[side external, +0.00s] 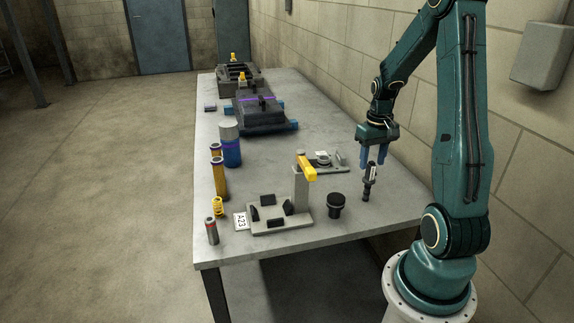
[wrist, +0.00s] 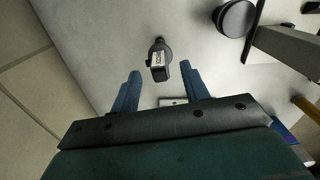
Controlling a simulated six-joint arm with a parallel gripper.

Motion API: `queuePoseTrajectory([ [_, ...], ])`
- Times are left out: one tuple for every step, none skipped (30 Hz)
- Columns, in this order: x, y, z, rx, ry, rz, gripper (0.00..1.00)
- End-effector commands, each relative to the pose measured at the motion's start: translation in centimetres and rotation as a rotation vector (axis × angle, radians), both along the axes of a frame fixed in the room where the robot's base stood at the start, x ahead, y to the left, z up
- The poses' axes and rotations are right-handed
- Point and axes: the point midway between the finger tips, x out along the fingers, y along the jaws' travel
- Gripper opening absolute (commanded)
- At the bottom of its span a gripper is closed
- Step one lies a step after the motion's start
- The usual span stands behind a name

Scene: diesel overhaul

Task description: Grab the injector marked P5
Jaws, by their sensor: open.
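A dark injector (side external: 367,189) with a pale label stands upright on the table near its right edge. In the wrist view the injector (wrist: 159,46) shows just past the fingertips, roughly between them, its label too small to read surely. My gripper (side external: 373,160) is open and points down over the injector. Its two blue fingers also show in the wrist view (wrist: 161,71), apart with nothing clamped. In the side view the fingertips are near the injector's top; I cannot tell whether they straddle it.
A black round cap (side external: 336,204) and a grey fixture with a yellow arm (side external: 301,185) stand left of the injector. A small grey plate (side external: 328,167) lies behind. Cylinders, a spring and an A23 card (side external: 240,221) line the left. Engine blocks (side external: 262,116) stand far back. A wall runs along the right.

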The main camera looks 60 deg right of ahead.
Motion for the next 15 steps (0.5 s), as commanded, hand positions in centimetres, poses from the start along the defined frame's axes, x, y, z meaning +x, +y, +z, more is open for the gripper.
queuePoseTrajectory([
  [0.0, 0.0, -0.6, 0.002, 0.001, 0.000, 0.45],
  [0.0, 0.0, -0.9, 0.003, 0.002, 0.000, 0.45],
  [0.0, 0.0, -1.4, 0.003, 0.002, 0.000, 0.45],
  [0.0, 0.0, -1.8, 0.003, 0.002, 0.000, 0.45],
  [0.0, 0.0, -2.1, 0.003, 0.002, 0.000, 0.45],
  [0.0, 0.0, -2.6, 0.003, 0.002, 0.000, 0.45],
  [0.0, 0.0, -2.9, 0.003, 0.003, 0.000, 0.45],
  [0.0, 0.1, -3.2, 0.003, 0.003, 0.000, 0.45],
  [0.0, 0.0, -3.5, 0.001, 0.002, 0.001, 0.45],
  [0.0, 0.0, -3.7, 0.001, 0.002, 0.001, 0.45],
  [0.0, 0.0, -3.9, 0.001, 0.002, 0.001, 0.45],
  [0.0, 0.0, -4.1, 0.001, 0.002, 0.001, 0.45],
  [0.0, 0.0, -4.2, 0.001, 0.001, 0.001, 0.45],
  [0.0, 0.0, -4.2, 0.001, 0.001, 0.001, 0.45],
  [0.0, 0.0, -4.3, -0.001, 0.001, 0.001, 0.45],
])
